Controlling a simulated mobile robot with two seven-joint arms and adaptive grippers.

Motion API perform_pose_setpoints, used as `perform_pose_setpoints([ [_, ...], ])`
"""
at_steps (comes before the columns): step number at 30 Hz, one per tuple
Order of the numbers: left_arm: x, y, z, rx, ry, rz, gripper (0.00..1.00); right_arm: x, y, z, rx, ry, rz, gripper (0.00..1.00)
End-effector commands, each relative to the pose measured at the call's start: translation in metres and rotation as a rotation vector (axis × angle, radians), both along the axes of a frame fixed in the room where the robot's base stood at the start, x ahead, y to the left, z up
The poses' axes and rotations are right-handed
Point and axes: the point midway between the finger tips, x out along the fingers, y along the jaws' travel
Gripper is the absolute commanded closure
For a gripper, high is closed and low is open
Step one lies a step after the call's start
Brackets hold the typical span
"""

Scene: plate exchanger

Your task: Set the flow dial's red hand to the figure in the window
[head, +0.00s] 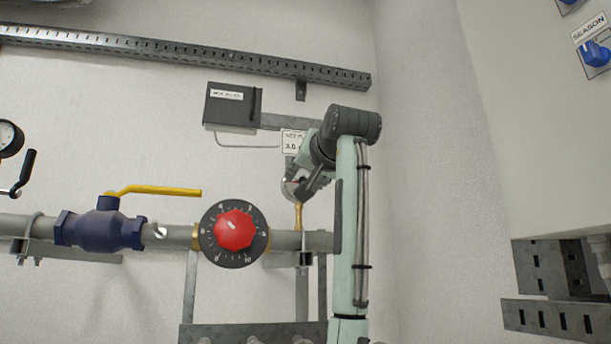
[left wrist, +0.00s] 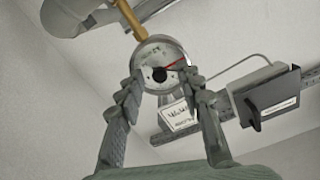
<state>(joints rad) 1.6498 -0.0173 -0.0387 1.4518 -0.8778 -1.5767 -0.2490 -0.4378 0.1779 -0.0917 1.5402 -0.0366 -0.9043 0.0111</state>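A small round gauge with a white face (left wrist: 150,54) and a thin red hand (left wrist: 176,65) shows in the left wrist view. The hand points to the picture's right there; the figures are too small to read. In the head view the gauge (head: 288,189) is partly hidden by my left gripper (head: 306,184). A white card (head: 291,143) above the gauge seems to read "3.0", partly covered by my arm; it also shows in the left wrist view (left wrist: 178,117). My left gripper (left wrist: 165,92) is open, its fingers apart on either side of the gauge's picture. My right gripper is out of view.
A red knob (head: 234,230) on a black numbered dial sits on the grey pipe left of the gauge. A blue valve (head: 100,230) with a yellow lever (head: 165,190) is further left. A dark grey box (head: 228,107) is above. A cabinet wall (head: 535,130) closes the right side.

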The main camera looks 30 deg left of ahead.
Motion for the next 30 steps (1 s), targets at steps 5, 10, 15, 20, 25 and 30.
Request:
perform_pose_setpoints([
  [5, 0.0003, 0.0002, -0.0003, 0.0, 0.0, 0.0, 0.64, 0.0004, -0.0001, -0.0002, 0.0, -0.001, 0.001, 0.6],
  [10, 0.0002, 0.0001, -0.0003, 0.0, 0.0, 0.0, 0.8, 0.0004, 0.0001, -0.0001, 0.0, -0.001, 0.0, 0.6],
  [15, 0.0002, 0.0, -0.0002, 0.001, -0.001, 0.0, 1.0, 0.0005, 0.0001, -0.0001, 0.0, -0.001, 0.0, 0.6],
  [20, 0.0001, -0.0001, -0.0002, 0.001, 0.0, 0.0, 1.0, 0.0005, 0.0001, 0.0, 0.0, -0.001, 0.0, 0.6],
  [25, 0.0001, -0.0001, -0.0001, 0.014, 0.015, 0.0, 1.0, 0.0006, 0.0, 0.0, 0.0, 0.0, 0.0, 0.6],
  [30, 0.0001, -0.0002, 0.0002, 0.06, 0.067, -0.001, 1.0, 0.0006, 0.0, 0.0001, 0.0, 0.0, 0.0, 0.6],
])
